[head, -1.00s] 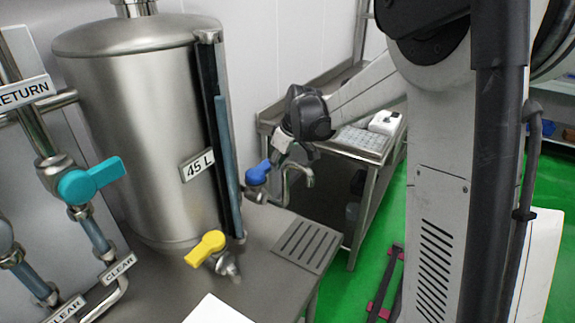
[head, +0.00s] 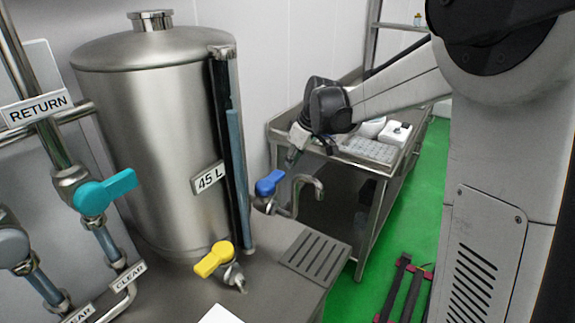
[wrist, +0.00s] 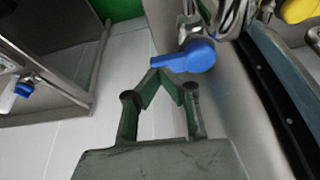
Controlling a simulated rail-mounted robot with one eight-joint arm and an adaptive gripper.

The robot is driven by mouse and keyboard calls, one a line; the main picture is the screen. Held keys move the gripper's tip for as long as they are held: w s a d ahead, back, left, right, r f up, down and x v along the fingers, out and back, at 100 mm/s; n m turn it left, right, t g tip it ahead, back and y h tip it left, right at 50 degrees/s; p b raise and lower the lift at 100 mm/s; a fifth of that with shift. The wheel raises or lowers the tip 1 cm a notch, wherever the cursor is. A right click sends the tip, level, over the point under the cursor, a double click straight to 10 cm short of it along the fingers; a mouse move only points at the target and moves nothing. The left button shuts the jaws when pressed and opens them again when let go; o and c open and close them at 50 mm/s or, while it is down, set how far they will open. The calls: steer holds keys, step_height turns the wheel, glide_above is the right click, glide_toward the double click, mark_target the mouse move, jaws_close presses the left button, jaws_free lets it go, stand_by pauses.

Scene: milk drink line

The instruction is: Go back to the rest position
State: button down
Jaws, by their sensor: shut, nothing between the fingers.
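My gripper (head: 291,157) is at the end of my arm, beside the tank and just above the blue valve handle (head: 270,183). In the wrist view my gripper (wrist: 160,74) is shut, with its fingertips together and nothing between them. The blue handle (wrist: 190,56) shows just past the fingertips there; I cannot tell whether they touch it. The handle sits on a tap with a curved metal spout (head: 308,183).
A steel tank (head: 150,130) marked 45 L stands at the left, with a yellow valve handle (head: 214,259) and a teal valve handle (head: 104,192) near it.

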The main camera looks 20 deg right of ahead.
steer(key=shift+p+v, duration=0.8)
steer(key=shift+v, duration=1.45)
